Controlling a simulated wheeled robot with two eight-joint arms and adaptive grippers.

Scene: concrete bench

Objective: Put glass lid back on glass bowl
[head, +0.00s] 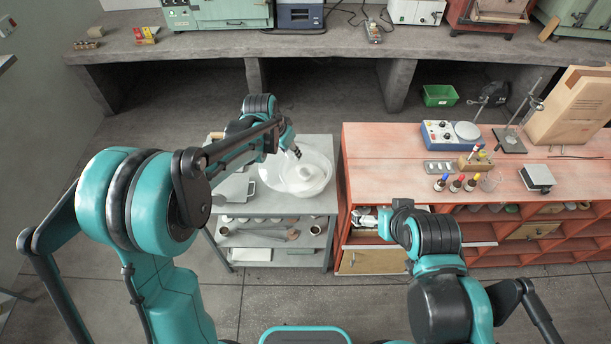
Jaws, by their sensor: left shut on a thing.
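The clear glass bowl (324,163) stands on the grey cart at the centre. The glass lid (304,174), a pale round shape with a small knob, appears over the bowl's opening. It is see-through, so I cannot tell whether it rests on the rim. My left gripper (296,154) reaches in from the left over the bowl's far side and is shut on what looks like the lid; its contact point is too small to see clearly. My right gripper (366,218) is low by the red bench's open front compartment, apart from the bowl. Its fingers are unclear.
The grey cart (236,209) has lower shelves with utensils. A metal mug (241,190) stands left of the bowl.

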